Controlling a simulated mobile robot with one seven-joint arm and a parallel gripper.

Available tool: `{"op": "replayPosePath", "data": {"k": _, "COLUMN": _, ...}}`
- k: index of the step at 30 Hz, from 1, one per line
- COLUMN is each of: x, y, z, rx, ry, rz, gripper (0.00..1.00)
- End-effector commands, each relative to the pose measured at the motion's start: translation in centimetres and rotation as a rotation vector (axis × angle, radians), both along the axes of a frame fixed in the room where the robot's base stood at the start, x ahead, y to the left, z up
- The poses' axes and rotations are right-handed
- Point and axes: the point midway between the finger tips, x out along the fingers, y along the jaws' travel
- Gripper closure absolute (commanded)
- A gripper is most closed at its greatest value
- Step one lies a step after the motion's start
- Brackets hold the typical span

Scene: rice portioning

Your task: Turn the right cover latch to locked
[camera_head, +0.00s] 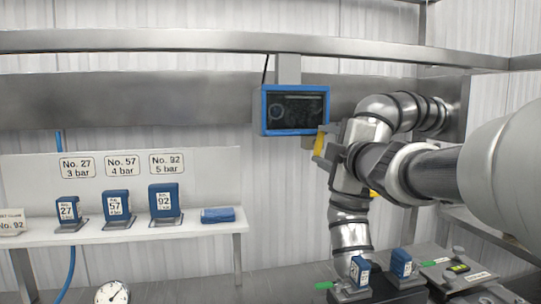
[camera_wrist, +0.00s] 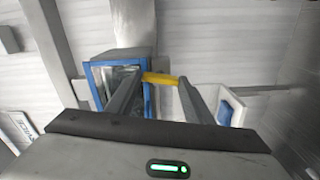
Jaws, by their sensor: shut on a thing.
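My gripper (camera_head: 325,146) is raised in front of the wall, just below and right of the blue-framed screen. In the wrist view its two fingers (camera_wrist: 162,78) are shut on the ends of a short yellow bar (camera_wrist: 159,79). The yellow bar also shows at the gripper in the head view (camera_head: 319,143). I cannot tell whether the bar is a latch handle. Another small yellow part (camera_head: 373,194) shows beside my arm, mostly hidden. No latch can be clearly made out as locked or unlocked; my arm covers much of that area.
The blue-framed screen (camera_head: 295,88) hangs from the steel rail (camera_head: 180,40). A white shelf (camera_head: 110,233) at left bears several blue numbered blocks. A round gauge (camera_head: 112,293) is at the bottom left.

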Motion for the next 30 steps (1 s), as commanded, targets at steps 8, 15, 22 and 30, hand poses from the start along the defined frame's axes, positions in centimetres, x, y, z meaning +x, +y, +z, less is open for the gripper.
{"op": "replayPosePath", "data": {"k": 8, "x": 0.0, "y": -0.01, "z": 0.02, "rx": -0.145, "ry": -0.032, "rz": -0.001, "gripper": 0.76}}
{"op": "replayPosePath", "data": {"k": 15, "x": 0.0, "y": 0.01, "z": 0.08, "rx": -0.202, "ry": -0.042, "rz": 0.001, "gripper": 0.76}}
{"op": "replayPosePath", "data": {"k": 22, "x": 0.01, "y": 0.02, "z": 0.14, "rx": -0.213, "ry": -0.045, "rz": 0.001, "gripper": 0.76}}
{"op": "replayPosePath", "data": {"k": 30, "x": 0.01, "y": 0.02, "z": 0.15, "rx": -0.213, "ry": -0.045, "rz": 0.001, "gripper": 0.48}}
